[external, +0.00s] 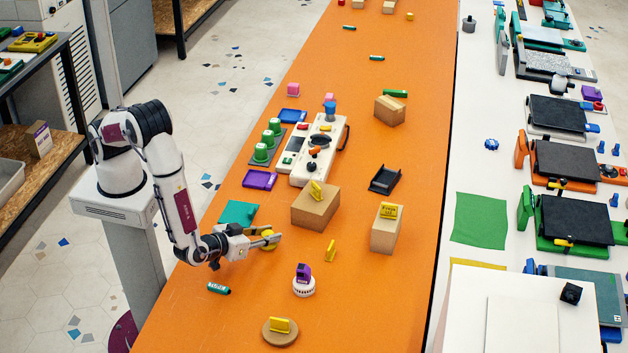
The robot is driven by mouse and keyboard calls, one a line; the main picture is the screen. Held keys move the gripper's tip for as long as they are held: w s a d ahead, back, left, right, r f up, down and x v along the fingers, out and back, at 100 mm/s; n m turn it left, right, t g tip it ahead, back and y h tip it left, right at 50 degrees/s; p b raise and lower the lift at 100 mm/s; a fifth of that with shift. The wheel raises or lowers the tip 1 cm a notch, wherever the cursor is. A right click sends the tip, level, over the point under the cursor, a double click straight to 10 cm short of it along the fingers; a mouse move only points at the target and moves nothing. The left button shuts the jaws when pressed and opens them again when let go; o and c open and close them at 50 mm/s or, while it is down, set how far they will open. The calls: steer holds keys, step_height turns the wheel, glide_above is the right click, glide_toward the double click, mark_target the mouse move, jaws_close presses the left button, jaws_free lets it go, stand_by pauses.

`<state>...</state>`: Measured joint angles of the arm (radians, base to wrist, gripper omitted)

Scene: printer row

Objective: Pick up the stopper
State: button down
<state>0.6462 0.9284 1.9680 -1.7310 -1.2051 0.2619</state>
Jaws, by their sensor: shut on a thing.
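My gripper (274,237) is low over the orange table (225,315), left of the large cardboard-coloured box. Its fingers are shut on a small round yellow piece (268,246), which may be the stopper. The fingers partly cover this piece. I cannot tell whether it still touches the table.
A teal plate (239,212) lies just behind my gripper. A tan box (314,209) stands to its right, with a yellow block on top.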

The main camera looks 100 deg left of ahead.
mark_target(267, 233)
steer(key=shift+r, duration=4.75)
